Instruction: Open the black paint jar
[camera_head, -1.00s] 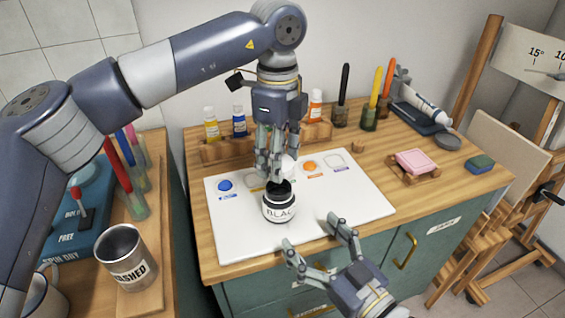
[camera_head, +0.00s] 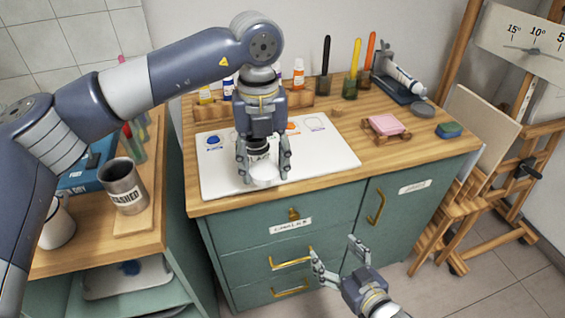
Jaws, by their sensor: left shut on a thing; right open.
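My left gripper (camera_head: 264,172) points down over the front part of the white palette sheet (camera_head: 330,160). It is shut on a pale round lid (camera_head: 265,174), which shows low between its fingers. A dark and white banded shape, likely the black paint jar (camera_head: 258,148), shows partly behind the lid, between the fingers. Its label and mouth are hidden, and I cannot tell whether lid and jar touch. My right gripper (camera_head: 334,248) is open and empty in front of the green cabinet, below the tabletop edge and apart from the jar.
Small paint bottles stand in a wooden rack (camera_head: 298,100) at the back. A pink sponge (camera_head: 386,124) and a green-blue block (camera_head: 449,130) lie to the right. A metal cup (camera_head: 124,188) stands on the left counter.

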